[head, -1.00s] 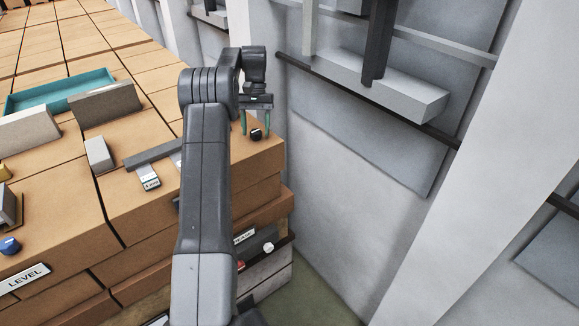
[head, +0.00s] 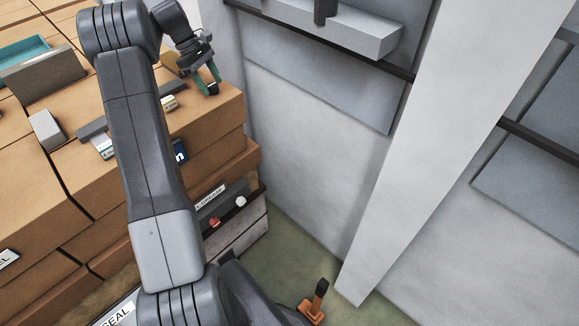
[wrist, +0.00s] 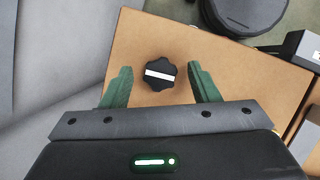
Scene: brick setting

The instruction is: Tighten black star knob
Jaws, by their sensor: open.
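The black star knob (wrist: 160,75) sits on the tan brick top, near its end, with a white bar across its face. In the wrist view it lies between the two green fingers of my gripper (wrist: 160,68), with a gap on either side. My gripper is open and holds nothing. In the head view my gripper (head: 208,84) is tilted over the near right corner of the brick stack, and its fingers partly hide the knob.
A labelled panel (head: 212,205) with a red and a white knob is on the stack's end below. Grey blocks (head: 46,130) and a teal tray (head: 22,58) lie to the left. A grey wall (head: 310,130) stands to the right. An orange object (head: 313,305) is on the floor.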

